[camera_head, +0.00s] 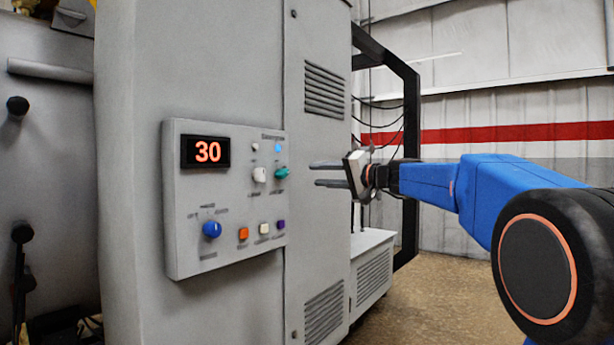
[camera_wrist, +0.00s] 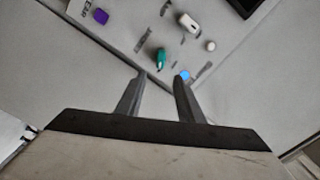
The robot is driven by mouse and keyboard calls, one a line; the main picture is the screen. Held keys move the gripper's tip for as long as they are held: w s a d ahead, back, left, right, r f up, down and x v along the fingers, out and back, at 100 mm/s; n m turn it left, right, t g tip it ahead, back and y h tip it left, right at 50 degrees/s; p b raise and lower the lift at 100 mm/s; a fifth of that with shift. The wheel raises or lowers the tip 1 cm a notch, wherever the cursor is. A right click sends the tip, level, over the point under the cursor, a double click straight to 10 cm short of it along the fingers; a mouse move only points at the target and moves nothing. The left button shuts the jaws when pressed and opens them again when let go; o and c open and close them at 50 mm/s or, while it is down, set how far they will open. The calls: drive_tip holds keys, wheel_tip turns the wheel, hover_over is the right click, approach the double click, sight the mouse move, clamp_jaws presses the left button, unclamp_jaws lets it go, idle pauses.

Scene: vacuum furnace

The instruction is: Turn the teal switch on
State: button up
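The teal switch (camera_head: 281,173) is a small knob at the right side of the grey control panel (camera_head: 186,236), beside a white knob (camera_head: 260,174). In the wrist view the teal switch (camera_wrist: 161,58) lies just beyond the fingertips, slightly left of the gap's middle. My gripper (camera_head: 318,174) is to the right of the panel with its fingers pointing at it. The gripper (camera_wrist: 163,76) is open and empty, and a gap shows between it and the switch in the head view.
A blue light (camera_head: 278,148) sits above the teal switch. The display (camera_head: 206,152) reads 30. The space right of the panel holds my arm.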

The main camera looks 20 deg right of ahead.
drive_tip(key=shift+v, duration=1.9)
drive_tip(key=s+a+f+n+g+h, duration=0.1)
drive_tip(key=s+a+f+g+h, duration=0.3)
drive_tip(key=s+f, duration=0.65)
drive_tip(key=s+a+f+n+g, duration=0.1)
drive_tip(key=s+a+f+g, duration=0.1)
drive_tip(key=s+a+f, duration=0.65)
drive_tip(key=s+d+f+n+g+h, duration=0.1)
drive_tip(key=s+d+f+g+h, duration=0.1)
drive_tip(key=s+f, duration=1)
drive_tip(key=s+d+f+n+g+h, duration=0.1)
drive_tip(key=s+d+f+n+h, duration=0.1)
drive_tip(key=s+d+f+h, duration=0.2)
drive_tip(key=s+d+f, duration=0.3)
drive_tip(key=s+f, duration=0.5)
drive_tip(key=f, duration=0.2)
drive_tip(key=shift+f+g+h, duration=0.3)
drive_tip(key=shift+g, duration=0.1)
